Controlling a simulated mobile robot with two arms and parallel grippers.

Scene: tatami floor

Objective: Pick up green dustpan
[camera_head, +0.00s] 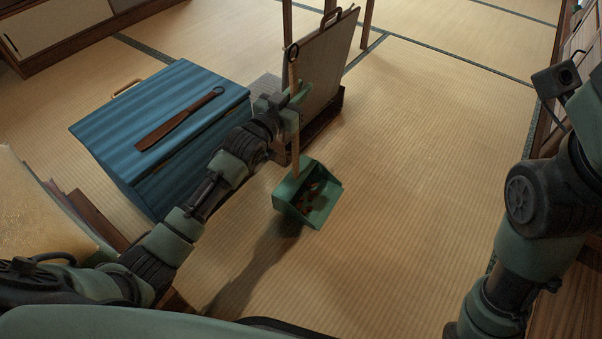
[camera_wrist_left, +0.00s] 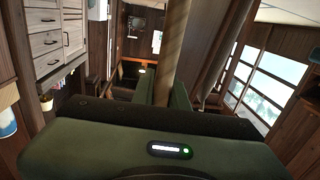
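The green dustpan (camera_head: 318,214) has a long, thin wooden handle that stands nearly upright, with a dark ring at its top. Some brown bits lie in its pan. My left gripper (camera_head: 293,102) is shut around the handle, on its upper part. In the left wrist view the handle (camera_wrist_left: 172,50) runs up between the green fingers (camera_wrist_left: 165,92). The pan seems to hang a little above the tatami, with a shadow beside it. My right arm is at the right edge of the head view; its gripper fingers are out of frame.
A pale upright board (camera_head: 328,62) in a dark wooden base stands just behind the handle. The tatami (camera_head: 430,150) to the right is clear.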

